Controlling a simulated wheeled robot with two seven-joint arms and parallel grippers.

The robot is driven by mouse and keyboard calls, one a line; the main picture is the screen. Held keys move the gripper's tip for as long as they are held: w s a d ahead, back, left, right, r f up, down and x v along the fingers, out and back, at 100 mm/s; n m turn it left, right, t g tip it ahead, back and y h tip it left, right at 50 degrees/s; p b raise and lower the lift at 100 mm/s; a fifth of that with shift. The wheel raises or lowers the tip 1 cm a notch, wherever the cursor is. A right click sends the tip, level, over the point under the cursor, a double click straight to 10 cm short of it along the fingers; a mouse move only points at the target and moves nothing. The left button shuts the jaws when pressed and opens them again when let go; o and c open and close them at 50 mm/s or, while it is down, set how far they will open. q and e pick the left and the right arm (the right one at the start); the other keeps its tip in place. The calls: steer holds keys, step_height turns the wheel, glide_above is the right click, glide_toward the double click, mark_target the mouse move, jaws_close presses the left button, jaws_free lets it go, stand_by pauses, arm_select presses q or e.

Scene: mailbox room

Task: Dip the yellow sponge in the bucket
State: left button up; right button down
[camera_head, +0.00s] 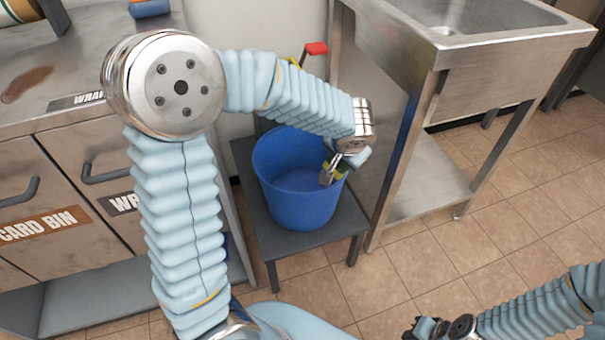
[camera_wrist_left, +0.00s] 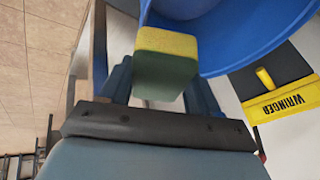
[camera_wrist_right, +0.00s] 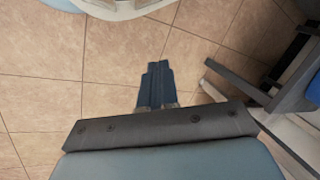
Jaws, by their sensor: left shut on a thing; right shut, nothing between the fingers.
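The blue bucket (camera_head: 300,205) stands upright on a low dark stand, between the counter and the metal sink. My left gripper (camera_head: 330,172) is over the bucket's right part, pointing down at its rim. It is shut on the yellow sponge (camera_wrist_left: 165,42), which has a green side (camera_wrist_left: 163,75). In the left wrist view the sponge's end overlaps the bucket (camera_wrist_left: 240,35) near its rim; I cannot tell whether it touches. In the head view the sponge is mostly hidden by the gripper. My right gripper (camera_wrist_right: 155,87) is shut and empty above the tiled floor, well away from the bucket.
The dark stand (camera_head: 290,243) holds the bucket. The steel sink (camera_head: 480,50) with its legs and lower shelf is close on the right. A yellow wringer (camera_wrist_left: 285,98) is beside the bucket. Open floor lies at lower right.

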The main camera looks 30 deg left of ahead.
arm_select(q)
steer(key=shift+r, duration=0.1)
steer(key=w+a+r+g+y+p, duration=0.1)
steer(key=a+r+p, duration=0.25)
steer(key=a, duration=0.25)
steer(key=a+r+g+y+p, duration=0.1)
steer(key=a+r+p, duration=0.1)
steer(key=a+p, duration=0.3)
step_height(320, 180, down, 16)
steer(key=b, duration=1.5)
steer(key=shift+a+f, duration=0.2)
steer(key=shift+f, duration=0.05)
steer(key=shift+r, duration=0.1)
